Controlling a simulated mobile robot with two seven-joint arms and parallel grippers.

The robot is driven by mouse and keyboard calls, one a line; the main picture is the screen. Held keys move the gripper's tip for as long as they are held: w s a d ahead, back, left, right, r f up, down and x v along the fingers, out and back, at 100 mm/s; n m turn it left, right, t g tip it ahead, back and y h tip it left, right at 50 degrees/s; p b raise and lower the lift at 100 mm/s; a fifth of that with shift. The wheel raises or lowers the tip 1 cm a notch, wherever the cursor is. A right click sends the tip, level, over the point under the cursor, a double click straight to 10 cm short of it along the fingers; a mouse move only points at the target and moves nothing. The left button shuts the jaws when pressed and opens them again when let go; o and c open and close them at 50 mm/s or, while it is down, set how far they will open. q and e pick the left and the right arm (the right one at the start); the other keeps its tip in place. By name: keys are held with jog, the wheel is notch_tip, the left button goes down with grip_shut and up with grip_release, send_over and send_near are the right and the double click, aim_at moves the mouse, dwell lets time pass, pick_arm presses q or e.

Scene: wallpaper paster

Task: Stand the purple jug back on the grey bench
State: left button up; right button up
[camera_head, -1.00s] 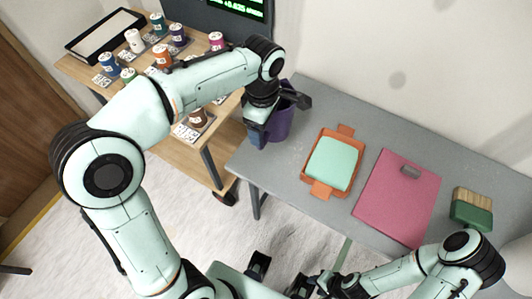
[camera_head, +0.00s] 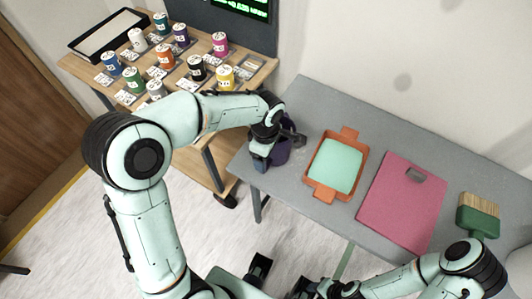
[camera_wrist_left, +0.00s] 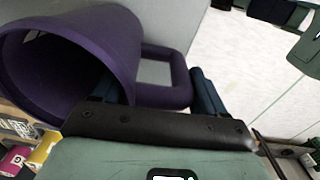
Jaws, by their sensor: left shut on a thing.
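The purple jug (camera_head: 283,154) is at the left end of the grey bench (camera_head: 312,112) in the head view, partly hidden by my left arm. My left gripper (camera_head: 262,157) is beside it. In the left wrist view the jug (camera_wrist_left: 95,50) shows its open mouth towards the left, and its handle (camera_wrist_left: 178,72) lies between the fingers of my left gripper (camera_wrist_left: 160,92), which is shut on it. I cannot tell whether the jug's base touches the bench. My right gripper (camera_head: 332,288) is low in the head view, its fingers unclear.
An orange tray with a mint pad (camera_head: 324,193) lies right of the jug. A wooden cart (camera_head: 245,83) with several paint pots stands left of the bench.

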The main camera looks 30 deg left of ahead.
pick_arm(q)
jog(key=shift+f, duration=0.1)
jog(key=o, duration=1.5)
jog(key=shift+o, duration=0.2)
notch_tip(320, 180, up, 13)
jog(key=p, duration=0.1)
jog(key=shift+s+a, duration=0.2)
jog(key=shift+a, duration=0.05)
